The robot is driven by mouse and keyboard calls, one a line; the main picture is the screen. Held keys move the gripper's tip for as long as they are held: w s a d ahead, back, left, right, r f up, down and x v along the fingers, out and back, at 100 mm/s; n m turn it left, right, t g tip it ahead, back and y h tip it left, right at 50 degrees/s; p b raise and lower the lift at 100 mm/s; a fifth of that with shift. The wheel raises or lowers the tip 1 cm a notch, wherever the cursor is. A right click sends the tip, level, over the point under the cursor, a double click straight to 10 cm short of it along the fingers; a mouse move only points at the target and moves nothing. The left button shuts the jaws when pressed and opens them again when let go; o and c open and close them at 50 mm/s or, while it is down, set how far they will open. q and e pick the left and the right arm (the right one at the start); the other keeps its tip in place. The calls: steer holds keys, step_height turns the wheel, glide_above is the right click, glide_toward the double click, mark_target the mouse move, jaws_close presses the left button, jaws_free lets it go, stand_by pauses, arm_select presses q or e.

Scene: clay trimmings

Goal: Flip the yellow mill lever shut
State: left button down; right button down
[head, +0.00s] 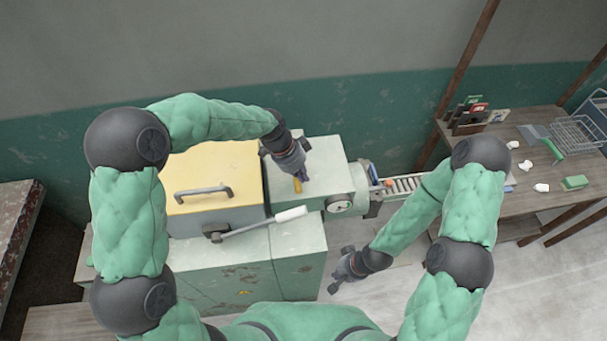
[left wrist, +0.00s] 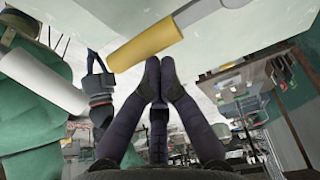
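The yellow mill lever (head: 297,184) stands on the pale green mill top, just below my left gripper (head: 290,160) in the head view. In the left wrist view the lever's yellow grip (left wrist: 145,47) lies close to the fingertips of my left gripper (left wrist: 160,66), up and to the left. Those dark fingers converge until the tips nearly meet, with nothing visible between them; whether they touch the lever I cannot tell. My right gripper (head: 338,270) is in front of the mill, empty, its fingers apart.
A white-handled lever (head: 290,214) juts across the mill's front, near the yellow one. A yellow lid (head: 215,165) with a dark handle covers the mill's left part. A roller chute (head: 405,186) leads right toward a wooden table (head: 520,205) with tools and white pieces.

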arm_select(q)
steer(key=shift+a, duration=0.15)
steer(key=shift+s+a+m+g+b, duration=0.2)
steer(key=shift+a+m+g+b, duration=0.35)
steer(key=shift+m, duration=0.65)
steer(key=a+m+b, duration=0.1)
steer(key=a+m, duration=0.1)
steer(key=shift+s+a+m+g, duration=0.1)
steer(key=shift+a+m+g, duration=0.05)
steer(key=shift+m+g, duration=0.2)
steer(key=shift+a+m+g+y, duration=0.3)
steer(key=shift+a+m, duration=0.3)
steer(key=shift+m, duration=0.25)
steer(key=a+m, duration=0.2)
steer(key=shift+w+m+g, duration=0.3)
steer(key=shift+w, duration=0.1)
steer(key=shift+w+a+m+g+y, duration=0.35)
steer(key=shift+a+m+y, duration=0.15)
steer(key=shift+m, duration=0.4)
steer(key=shift+w+a+p, duration=0.3)
steer(key=shift+w+a, duration=0.5)
steer(key=shift+a, duration=0.1)
steer(key=shift+w+a, duration=0.5)
steer(key=shift+w, duration=0.3)
